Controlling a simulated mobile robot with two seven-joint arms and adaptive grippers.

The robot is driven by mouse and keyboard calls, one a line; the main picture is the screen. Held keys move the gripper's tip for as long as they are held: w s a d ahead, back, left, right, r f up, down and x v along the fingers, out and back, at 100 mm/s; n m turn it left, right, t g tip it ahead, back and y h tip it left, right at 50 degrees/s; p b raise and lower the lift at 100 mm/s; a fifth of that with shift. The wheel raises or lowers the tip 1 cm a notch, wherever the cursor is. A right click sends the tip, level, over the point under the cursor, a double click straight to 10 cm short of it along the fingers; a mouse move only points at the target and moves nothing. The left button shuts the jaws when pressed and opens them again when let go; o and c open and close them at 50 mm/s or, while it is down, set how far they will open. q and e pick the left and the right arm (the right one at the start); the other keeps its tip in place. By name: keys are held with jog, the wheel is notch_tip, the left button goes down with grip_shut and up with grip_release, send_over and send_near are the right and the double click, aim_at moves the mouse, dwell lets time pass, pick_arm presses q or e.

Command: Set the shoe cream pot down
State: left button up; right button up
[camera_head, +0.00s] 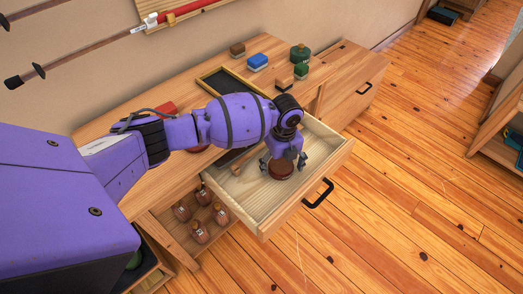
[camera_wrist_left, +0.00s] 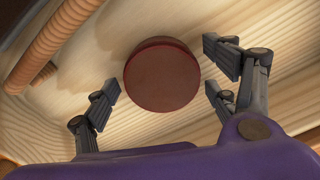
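The shoe cream pot (camera_head: 281,172) is a round, dark red-brown pot inside the open drawer (camera_head: 266,226). In the left wrist view the pot (camera_wrist_left: 161,78) shows its flat round top to the camera and appears to stand upright on the pale drawer floor. My left gripper (camera_head: 284,160) reaches down into the drawer over the pot. In the left wrist view its two fingers (camera_wrist_left: 165,78) are spread on either side of the pot, with a gap visible on each side. My right gripper is not in view.
A wooden brush or handle (camera_wrist_left: 52,48) lies in the drawer beside the pot. On the cabinet top are a blue block (camera_head: 258,62), a green pot (camera_head: 300,53) and a black-bottomed tray (camera_head: 213,73). Several brown bottles (camera_head: 201,232) stand on the shelf beneath.

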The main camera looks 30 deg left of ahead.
aim_at(281, 164)
pick_arm(q)
jog(key=shift+w+r, duration=0.1)
jog(key=shift+r, duration=0.1)
notch_tip(281, 164, up, 12)
jog(key=p, duration=0.1)
dwell(0.4)
